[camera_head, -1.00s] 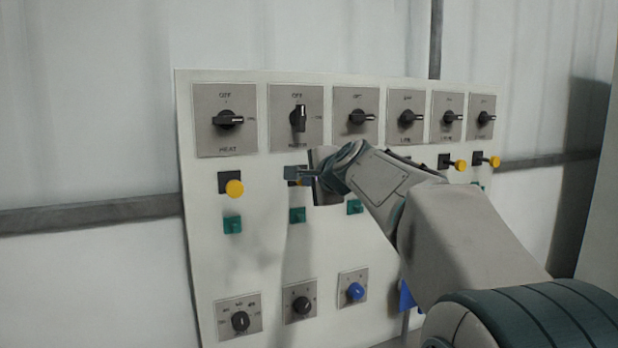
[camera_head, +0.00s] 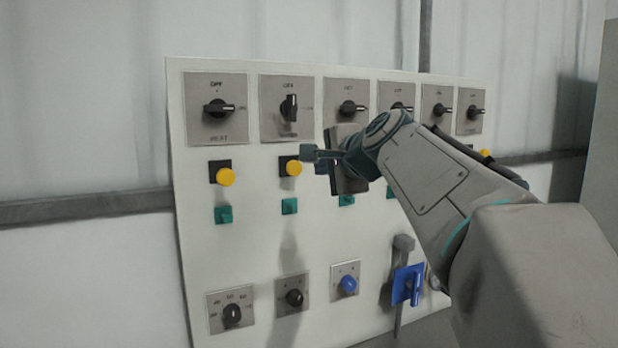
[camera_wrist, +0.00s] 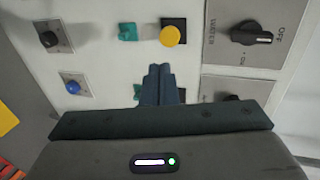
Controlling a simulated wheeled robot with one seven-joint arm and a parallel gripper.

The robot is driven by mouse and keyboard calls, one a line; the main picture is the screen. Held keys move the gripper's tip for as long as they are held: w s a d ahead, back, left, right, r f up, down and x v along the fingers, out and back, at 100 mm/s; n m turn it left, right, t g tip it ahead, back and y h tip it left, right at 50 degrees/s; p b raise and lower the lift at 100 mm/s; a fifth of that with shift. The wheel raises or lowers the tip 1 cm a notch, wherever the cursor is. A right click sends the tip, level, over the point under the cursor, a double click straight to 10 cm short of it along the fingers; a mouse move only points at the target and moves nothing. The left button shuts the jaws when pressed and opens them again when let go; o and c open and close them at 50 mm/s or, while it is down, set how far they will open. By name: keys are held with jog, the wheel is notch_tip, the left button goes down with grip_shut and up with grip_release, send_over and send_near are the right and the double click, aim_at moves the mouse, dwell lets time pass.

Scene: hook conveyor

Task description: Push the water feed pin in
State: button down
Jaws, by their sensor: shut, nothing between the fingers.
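The water feed pin (camera_head: 294,168) is a yellow round head on a black square base, below the second dial from the left. It also shows in the wrist view (camera_wrist: 171,36), beside the dial labelled WATER (camera_wrist: 250,36). My gripper (camera_head: 307,152) is shut and empty, just right of and slightly above the pin in the head view. In the wrist view the closed fingertips (camera_wrist: 159,68) lie just below the yellow head in the picture. I cannot tell whether they touch it, or how far the pin stands out.
Another yellow pin (camera_head: 226,176) is at the left. Green buttons (camera_head: 289,206) sit below the pins. Lower down are a black knob (camera_head: 294,298), a blue knob (camera_head: 347,285) and a blue lever (camera_head: 414,287). My arm covers the panel's right part.

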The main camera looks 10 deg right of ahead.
jog(key=v, duration=0.3)
jog(key=shift+s+a, duration=0.1)
jog(key=shift+s, duration=0.05)
